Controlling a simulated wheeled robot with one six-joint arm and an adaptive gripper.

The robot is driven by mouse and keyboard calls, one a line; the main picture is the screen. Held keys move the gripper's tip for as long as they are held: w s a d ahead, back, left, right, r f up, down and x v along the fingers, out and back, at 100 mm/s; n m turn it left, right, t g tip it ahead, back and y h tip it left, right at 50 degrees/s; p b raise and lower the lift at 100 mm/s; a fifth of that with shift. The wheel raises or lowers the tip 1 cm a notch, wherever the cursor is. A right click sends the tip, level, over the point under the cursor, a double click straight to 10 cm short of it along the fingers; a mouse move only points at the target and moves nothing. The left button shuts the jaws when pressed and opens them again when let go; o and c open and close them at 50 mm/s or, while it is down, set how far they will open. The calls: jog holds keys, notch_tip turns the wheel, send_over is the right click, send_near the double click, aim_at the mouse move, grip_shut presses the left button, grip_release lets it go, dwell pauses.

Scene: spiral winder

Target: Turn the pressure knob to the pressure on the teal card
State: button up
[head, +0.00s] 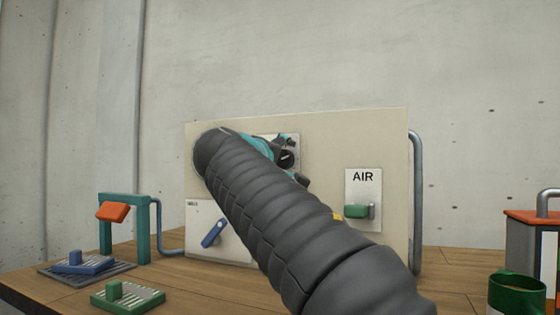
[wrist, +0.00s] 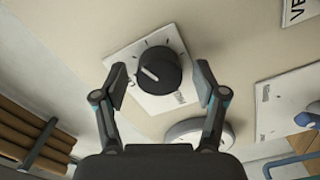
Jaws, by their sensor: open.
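The pressure knob (wrist: 157,70) is black and round with a white pointer line, on a white plate (wrist: 125,58) with tick marks, in the wrist view. The pointer line aims toward the upper left of that picture. My gripper (wrist: 160,84) is open, with one finger on each side of the knob. I cannot tell whether the fingers touch it. In the head view my arm hides most of this area; only part of a white plate (head: 291,139) shows beside the wrist. I see no teal card in either view.
A round pale disc (wrist: 196,129) sits beside the knob plate. On the panel (head: 345,135), a blue lever (head: 213,233) is at lower left and a green AIR handle (head: 357,211) at right.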

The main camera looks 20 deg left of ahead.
jog(key=s+a, duration=0.1)
jog(key=s, duration=1.1)
